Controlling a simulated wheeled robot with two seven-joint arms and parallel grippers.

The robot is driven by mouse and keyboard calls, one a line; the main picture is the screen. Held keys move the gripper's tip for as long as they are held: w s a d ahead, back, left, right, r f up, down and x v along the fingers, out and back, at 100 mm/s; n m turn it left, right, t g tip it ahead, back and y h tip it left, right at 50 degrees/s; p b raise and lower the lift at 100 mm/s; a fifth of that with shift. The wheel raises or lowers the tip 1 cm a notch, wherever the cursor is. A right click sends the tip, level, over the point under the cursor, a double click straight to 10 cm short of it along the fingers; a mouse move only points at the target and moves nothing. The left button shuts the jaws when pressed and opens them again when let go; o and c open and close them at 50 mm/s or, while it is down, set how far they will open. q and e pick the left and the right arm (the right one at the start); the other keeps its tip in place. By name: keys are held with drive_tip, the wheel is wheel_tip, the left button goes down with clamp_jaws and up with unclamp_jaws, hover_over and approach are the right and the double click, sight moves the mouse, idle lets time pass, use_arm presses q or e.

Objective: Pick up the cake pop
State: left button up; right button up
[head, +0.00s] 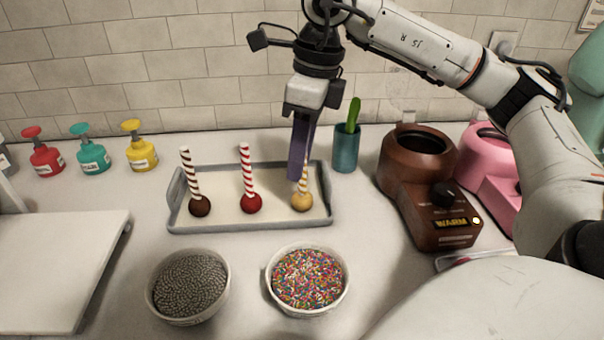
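Three cake pops stand stick-up in a grey-rimmed tray (178,198). The brown cake pop (200,207) with a brown-striped stick is on the left. The red cake pop (251,204) with a red-striped stick is in the middle. The yellow cake pop (302,203) with a gold-striped stick is on the right. My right gripper (298,175) points down at the yellow pop's stick, its purple fingers overlapping the stick's upper part. The fingers are seen nearly edge-on, so I cannot tell whether they are apart or closed on the stick. My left gripper is out of view.
Bowls of silver beads (190,285) and coloured sprinkles (308,279) stand in front of the tray. A teal cup (346,150) and a brown melting pot (400,185) are to the right, beside a pink one (485,165). Several pump bottles (90,155) stand at back left.

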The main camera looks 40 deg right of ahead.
sight(299, 193)
drive_tip(key=f, duration=0.3)
drive_tip(key=shift+w+f, duration=0.15)
drive_tip(key=shift+w, duration=0.05)
clamp_jaws()
